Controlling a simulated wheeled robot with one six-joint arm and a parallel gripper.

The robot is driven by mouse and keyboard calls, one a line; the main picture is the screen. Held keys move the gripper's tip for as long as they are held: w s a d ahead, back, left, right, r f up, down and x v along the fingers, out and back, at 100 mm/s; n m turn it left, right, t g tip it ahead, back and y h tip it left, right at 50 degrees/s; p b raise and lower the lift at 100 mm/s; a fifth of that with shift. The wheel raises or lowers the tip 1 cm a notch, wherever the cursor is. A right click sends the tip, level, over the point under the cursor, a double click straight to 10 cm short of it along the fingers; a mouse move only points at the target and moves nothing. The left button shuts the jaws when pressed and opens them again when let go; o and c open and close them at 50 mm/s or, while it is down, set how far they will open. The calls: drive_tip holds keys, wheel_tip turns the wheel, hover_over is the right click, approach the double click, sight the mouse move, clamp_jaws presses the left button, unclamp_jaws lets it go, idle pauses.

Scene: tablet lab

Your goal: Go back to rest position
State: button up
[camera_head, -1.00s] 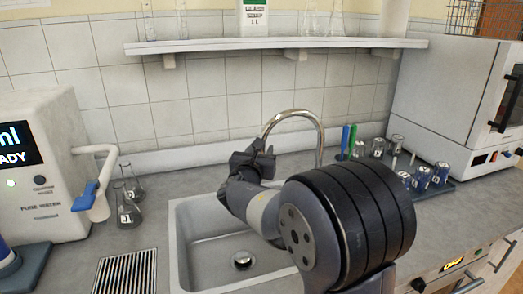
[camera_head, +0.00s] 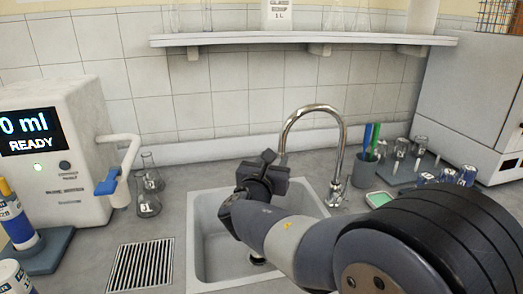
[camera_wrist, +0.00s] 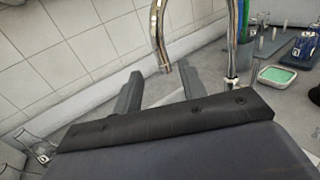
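My gripper (camera_head: 268,166) is above the back of the sink (camera_head: 193,250), in front of the curved chrome tap (camera_head: 341,140). In the wrist view my gripper (camera_wrist: 160,92) has its two fingers well apart, with nothing between them that I can see as held. The tap's spout (camera_wrist: 163,50) shows just beyond and between the fingertips. My arm reaches in from the lower right and hides part of the sink.
A water dispenser (camera_head: 75,140) reading READY stands at left, with glass flasks (camera_head: 148,203) beside its spout. A drain grate (camera_head: 140,265) lies left of the sink. A pen cup (camera_head: 365,172), a green-filled dish (camera_head: 379,199) and several labelled vessels stand right. A shelf (camera_head: 300,40) runs above.

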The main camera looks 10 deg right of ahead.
sight(281, 144)
drive_tip(key=p+x, duration=0.1)
drive_tip(key=x, duration=0.9)
drive_tip(key=shift+w+d+p, duration=0.25)
drive_tip(key=shift+w+p, duration=0.1)
drive_tip(key=shift+p, duration=0.05)
drive_tip(key=shift+w+a+p, duration=0.1)
drive_tip(key=shift+w+p, duration=0.25)
drive_tip(key=shift+w, duration=0.1)
drive_tip(key=shift+s, duration=0.15)
drive_tip(key=shift+s+f+b, duration=0.1)
drive_tip(key=shift+s+b, duration=0.15)
drive_tip(key=shift+b, duration=0.2)
drive_tip(key=shift+s+a, duration=0.15)
drive_tip(key=shift+s, duration=0.2)
drive_tip(key=b+v, duration=0.2)
drive_tip(key=v, duration=0.8)
drive_tip(key=p+x, duration=0.1)
drive_tip(key=x, duration=0.2)
drive_tip(key=p+x, duration=0.1)
drive_tip(key=x, duration=0.3)
drive_tip(key=p+x, duration=0.1)
drive_tip(key=x, duration=0.3)
drive_tip(key=shift+w+a+r, duration=0.1)
drive_tip(key=shift+w+r, duration=0.15)
drive_tip(key=shift+r, duration=0.05)
drive_tip(key=shift+w+f+p, duration=0.1)
drive_tip(key=shift+w+p, duration=0.5)
drive_tip(key=shift+w, duration=0.05)
drive_tip(key=shift+w+f, duration=0.1)
drive_tip(key=shift+w, duration=0.1)
